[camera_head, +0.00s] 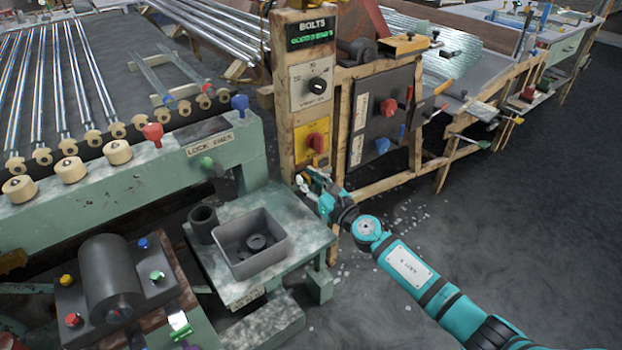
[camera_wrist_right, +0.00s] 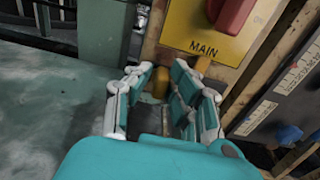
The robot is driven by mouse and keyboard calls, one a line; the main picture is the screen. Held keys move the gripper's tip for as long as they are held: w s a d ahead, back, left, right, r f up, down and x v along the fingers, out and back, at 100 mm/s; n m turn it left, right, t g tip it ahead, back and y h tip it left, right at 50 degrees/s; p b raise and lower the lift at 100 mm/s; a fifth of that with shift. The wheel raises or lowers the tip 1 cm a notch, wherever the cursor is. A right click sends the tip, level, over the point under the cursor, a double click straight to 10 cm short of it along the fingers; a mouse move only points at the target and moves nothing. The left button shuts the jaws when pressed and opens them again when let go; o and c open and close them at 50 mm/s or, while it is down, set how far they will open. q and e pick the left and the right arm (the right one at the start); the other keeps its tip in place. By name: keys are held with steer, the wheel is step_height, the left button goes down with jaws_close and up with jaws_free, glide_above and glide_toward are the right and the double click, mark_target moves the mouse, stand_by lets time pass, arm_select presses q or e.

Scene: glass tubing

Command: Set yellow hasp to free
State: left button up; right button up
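A yellow plate (camera_wrist_right: 206,30) marked MAIN carries a red rotary knob (camera_wrist_right: 234,12) and is fixed to a wooden post. Small dull-yellow pieces show just below the plate, one between my fingers (camera_wrist_right: 160,83) and one behind the right finger (camera_wrist_right: 202,64). They may be the yellow hasp, but its setting cannot be read. My right gripper (camera_wrist_right: 155,100) is open, fingers spread either side of the nearer yellow piece; contact cannot be told. In the head view the right gripper (camera_head: 312,184) is at the post, below the yellow plate (camera_head: 312,141). My left gripper is not in view.
A grey tray (camera_head: 288,238) and a dark cup (camera_head: 203,222) stand on the green bench left of my right gripper. A dark panel (camera_head: 372,128) with red and blue knobs is to the right. The floor at the right is open.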

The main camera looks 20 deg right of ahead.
steer(key=o, duration=0.3)
steer(key=shift+s+a, duration=0.1)
steer(key=shift+a, duration=0.15)
steer(key=shift+d, duration=0.1)
steer(key=shift+d, duration=0.1)
steer(key=shift+s+d, duration=0.15)
steer(key=shift+s, duration=0.15)
steer(key=v, duration=1.1)
steer(key=shift+s, duration=0.15)
